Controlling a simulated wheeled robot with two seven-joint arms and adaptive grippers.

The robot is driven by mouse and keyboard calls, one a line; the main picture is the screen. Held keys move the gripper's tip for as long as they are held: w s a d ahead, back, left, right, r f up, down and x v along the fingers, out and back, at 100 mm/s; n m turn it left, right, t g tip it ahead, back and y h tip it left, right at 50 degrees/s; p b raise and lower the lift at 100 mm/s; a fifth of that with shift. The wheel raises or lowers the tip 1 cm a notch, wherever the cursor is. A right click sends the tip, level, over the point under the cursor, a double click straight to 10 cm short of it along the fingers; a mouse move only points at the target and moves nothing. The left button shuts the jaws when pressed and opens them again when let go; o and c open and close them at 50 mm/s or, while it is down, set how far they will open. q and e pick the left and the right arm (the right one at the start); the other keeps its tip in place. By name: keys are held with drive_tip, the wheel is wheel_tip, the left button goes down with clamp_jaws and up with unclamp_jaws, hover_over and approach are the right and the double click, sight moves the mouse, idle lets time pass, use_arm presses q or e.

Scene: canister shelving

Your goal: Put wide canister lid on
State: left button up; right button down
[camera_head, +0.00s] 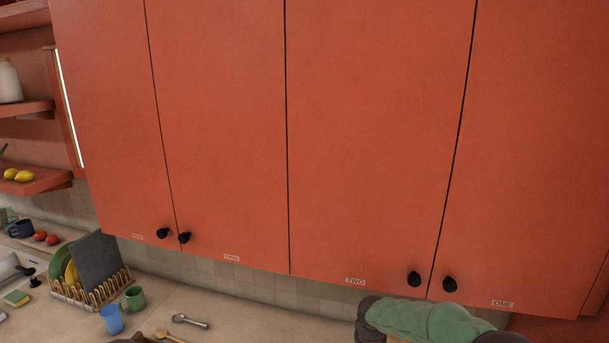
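I see no wide canister and no lid that I can make out in the head view. A green and dark brown rounded form at the bottom right looks like part of my own arm. No gripper fingers show on it. Neither of my grippers can be made out in the view.
Closed red cabinet doors (370,130) with black knobs fill the view. Below, the counter (240,300) holds a dish rack (92,290), a blue cup (111,319), a green mug (133,298) and a metal scoop (190,321). A whitish jar (9,82) stands on a left shelf.

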drive_tip(key=shift+f+b, duration=1)
drive_tip(key=shift+f, duration=0.15)
idle(0.6)
wheel_tip(320, 180, up, 9)
drive_tip(key=p, duration=0.4)
idle(1.0)
